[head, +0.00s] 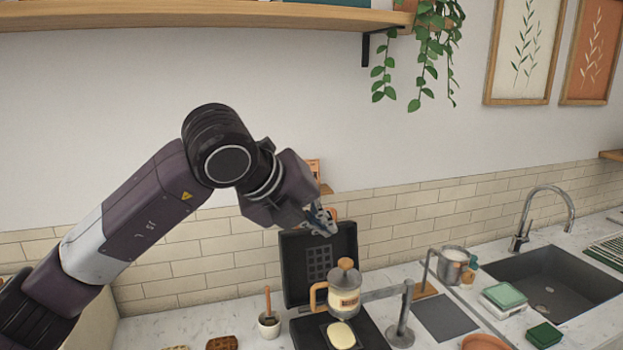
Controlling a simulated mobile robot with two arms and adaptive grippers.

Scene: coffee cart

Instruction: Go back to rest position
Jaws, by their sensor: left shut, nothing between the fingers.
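My left arm comes in from the left. My left gripper (322,220) is shut and empty, raised in front of the tiled wall. It shows just above the upright lid of an open black waffle maker (319,263). The picture does not show whether it touches anything behind it. My right gripper is not in view.
A small pot with a brush (269,321) is to the left. A sink (551,281) is at right. A shelf (200,18) runs along the top.

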